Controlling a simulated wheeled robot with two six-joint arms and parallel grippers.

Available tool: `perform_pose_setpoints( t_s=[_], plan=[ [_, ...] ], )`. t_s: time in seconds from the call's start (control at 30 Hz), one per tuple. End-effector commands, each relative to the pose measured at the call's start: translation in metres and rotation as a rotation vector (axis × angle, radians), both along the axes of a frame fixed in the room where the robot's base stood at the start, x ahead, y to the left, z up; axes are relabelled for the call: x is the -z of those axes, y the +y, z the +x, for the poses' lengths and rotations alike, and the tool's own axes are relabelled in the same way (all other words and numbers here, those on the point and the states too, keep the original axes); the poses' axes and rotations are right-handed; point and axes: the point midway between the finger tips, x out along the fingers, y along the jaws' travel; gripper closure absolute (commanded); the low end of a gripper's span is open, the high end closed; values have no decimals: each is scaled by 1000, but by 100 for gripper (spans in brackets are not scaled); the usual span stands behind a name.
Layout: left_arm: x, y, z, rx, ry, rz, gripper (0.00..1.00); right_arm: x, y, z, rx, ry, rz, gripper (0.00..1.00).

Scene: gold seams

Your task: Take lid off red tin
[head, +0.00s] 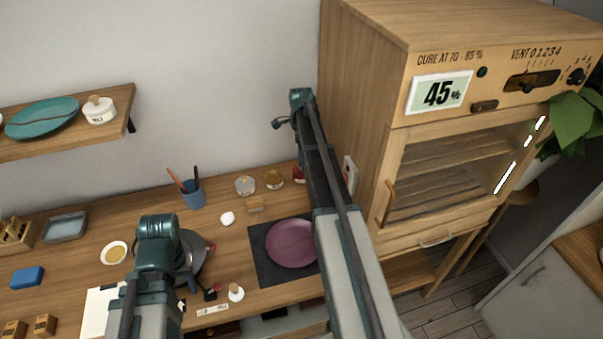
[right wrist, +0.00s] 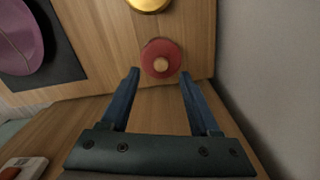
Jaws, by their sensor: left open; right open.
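The red tin (head: 299,174) stands on the bench near the wall, partly hidden behind my right arm in the head view. In the right wrist view the red tin (right wrist: 150,49) shows its round red lid (right wrist: 174,68) with a wooden knob (right wrist: 161,64); the lid is on. My right gripper (right wrist: 158,76) is open, its two fingers reaching toward the tin with nothing between them. It looks a little short of the lid, not touching it. My left gripper (head: 153,290) is over the front left of the bench, open; its fingers are hard to make out.
A gold-topped jar (head: 273,180) stands just left of the tin. A purple plate (head: 290,244) lies on a dark mat (head: 262,262). The wooden cabinet (head: 360,110) rises close on the right, and the wall is close behind. A blue cup (head: 193,194) holds tools.

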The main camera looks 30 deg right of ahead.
Motion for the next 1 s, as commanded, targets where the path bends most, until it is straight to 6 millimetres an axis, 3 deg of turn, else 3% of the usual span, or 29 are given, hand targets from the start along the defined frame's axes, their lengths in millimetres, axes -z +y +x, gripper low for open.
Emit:
perform_pose_setpoints(
  t_s=[0.4,0.73,1.0],
  plan=[
    [48,0,0,0,0,0,50,48,-2,1,0,0,0,37],
    [50,0,0,0,0,0,50,50,-1,1,0,0,0,37],
    [50,0,0,0,0,0,50,50,-1,1,0,0,0,84]
  ],
)
